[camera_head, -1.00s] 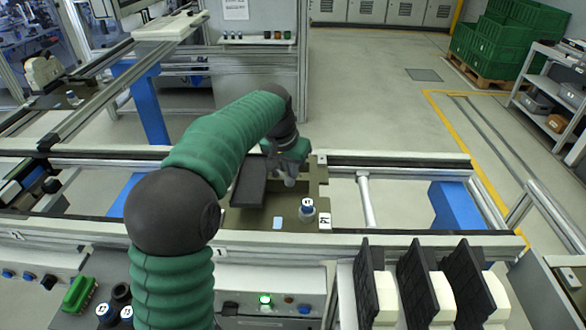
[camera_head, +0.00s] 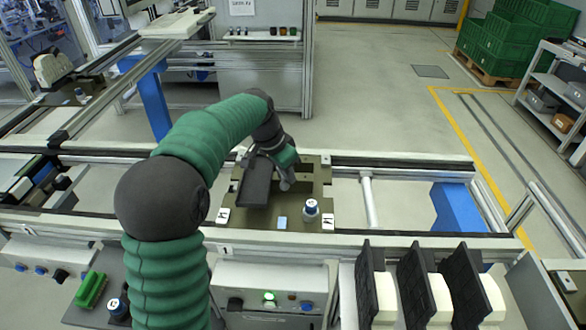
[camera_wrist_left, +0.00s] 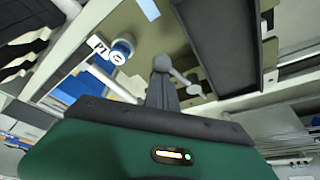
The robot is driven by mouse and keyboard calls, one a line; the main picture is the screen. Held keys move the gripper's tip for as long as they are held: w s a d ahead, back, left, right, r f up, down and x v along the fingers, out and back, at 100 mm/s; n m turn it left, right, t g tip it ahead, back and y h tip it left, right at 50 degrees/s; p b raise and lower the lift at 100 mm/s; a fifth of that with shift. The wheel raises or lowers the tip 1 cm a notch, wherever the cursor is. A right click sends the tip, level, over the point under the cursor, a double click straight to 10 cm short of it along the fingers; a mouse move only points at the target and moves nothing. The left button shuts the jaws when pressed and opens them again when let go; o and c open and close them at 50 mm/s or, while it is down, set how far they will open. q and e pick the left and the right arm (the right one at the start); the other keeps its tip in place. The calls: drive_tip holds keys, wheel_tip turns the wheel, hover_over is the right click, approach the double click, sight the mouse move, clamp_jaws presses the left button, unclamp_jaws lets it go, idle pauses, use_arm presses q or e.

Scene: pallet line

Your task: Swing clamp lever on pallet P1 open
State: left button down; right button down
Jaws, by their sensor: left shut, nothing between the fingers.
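Pallet P1, an olive plate (camera_head: 262,219), lies on the conveyor rails with a P1 label at its front right. A flat dark block (camera_head: 255,183) rests on it, left of my left gripper. My left gripper (camera_head: 285,185) is over the back middle of the pallet, shut and empty. In the left wrist view its fingers (camera_wrist_left: 161,72) point at the pallet. A short grey rod with a rounded end, seemingly the clamp lever (camera_wrist_left: 190,84), is right beside the fingertips; I cannot tell whether they touch. The lever is hard to make out in the head view. My right gripper is not in view.
A white and blue capped piece (camera_head: 311,207) stands at the pallet's front right. Black holders with white parts (camera_head: 430,290) stand at the front right. A control panel (camera_head: 268,300) with a lit green button is in front. The rails right of the pallet are clear.

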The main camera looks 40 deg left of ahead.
use_arm(q)
drive_tip(key=shift+s+a+m, duration=0.25)
drive_tip(key=shift+s+m, duration=0.05)
drive_tip(key=shift+m, duration=0.3)
drive_tip(key=shift+s+a+p, duration=0.2)
drive_tip(key=shift+p, duration=0.25)
